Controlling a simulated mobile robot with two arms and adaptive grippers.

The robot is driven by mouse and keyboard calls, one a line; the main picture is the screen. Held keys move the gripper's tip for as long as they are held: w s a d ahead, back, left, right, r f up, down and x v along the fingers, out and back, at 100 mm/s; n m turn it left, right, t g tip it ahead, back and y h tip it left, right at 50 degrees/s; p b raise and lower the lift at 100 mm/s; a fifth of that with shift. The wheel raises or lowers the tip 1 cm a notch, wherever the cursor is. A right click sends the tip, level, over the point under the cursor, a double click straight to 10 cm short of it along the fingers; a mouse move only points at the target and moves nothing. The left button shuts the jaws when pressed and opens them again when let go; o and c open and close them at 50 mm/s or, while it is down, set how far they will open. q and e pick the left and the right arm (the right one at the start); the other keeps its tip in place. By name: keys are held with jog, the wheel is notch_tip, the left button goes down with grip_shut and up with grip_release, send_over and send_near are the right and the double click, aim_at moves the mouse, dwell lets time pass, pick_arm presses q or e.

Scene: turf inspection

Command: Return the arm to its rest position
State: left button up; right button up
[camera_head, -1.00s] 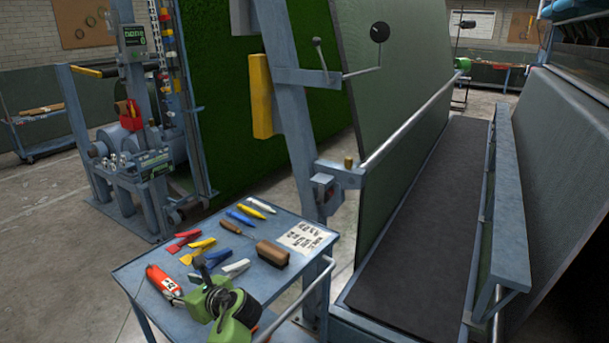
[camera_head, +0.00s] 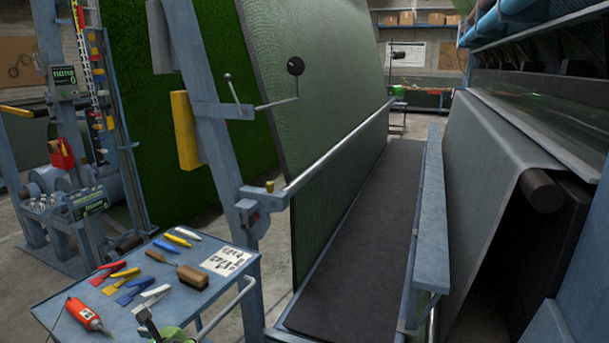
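Neither of my grippers can be made out in the head view. A green and black device (camera_head: 172,334) shows at the bottom edge, in front of the tool cart (camera_head: 62,292). It is mostly cut off by the frame, and a grey upright tip (camera_head: 146,322) stands at its left. I cannot tell what it is, and no fingers of mine are seen on it.
The cart holds a red bottle-like tool (camera_head: 86,315), a brown brush (camera_head: 193,276), a white printed card (camera_head: 226,261) and several coloured hand tools. A large inspection frame with a tilted green panel (camera_head: 330,90) and a dark bed (camera_head: 360,250) fills the middle. A grey rail (camera_head: 430,215) runs along its right.

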pick_arm(q)
jog(key=s+d+f+n+g+h, duration=0.1)
jog(key=s+d+f+n+h, duration=0.2)
jog(key=s+f+n, duration=0.35)
jog(key=s+d+f+n+h, duration=0.2)
jog(key=s+d+f+n, duration=0.15)
jog(key=s, duration=0.55)
jog(key=s+d+n+g+h, duration=0.1)
jog(key=s+d+n+h, duration=0.4)
jog(key=s, duration=0.4)
jog(key=s+d+n+g+h, duration=0.1)
jog(key=s+d+n+h, duration=0.1)
jog(key=s+d+n, duration=0.55)
notch_tip(320, 180, down, 26)
jog(key=s+m+g, duration=0.1)
jog(key=s+m, duration=0.1)
jog(key=s, duration=0.1)
jog(key=s+a+f+g, duration=0.1)
jog(key=s+a+f, duration=0.1)
jog(key=s+f, duration=1.5)
jog(key=shift+a+b, duration=0.4)
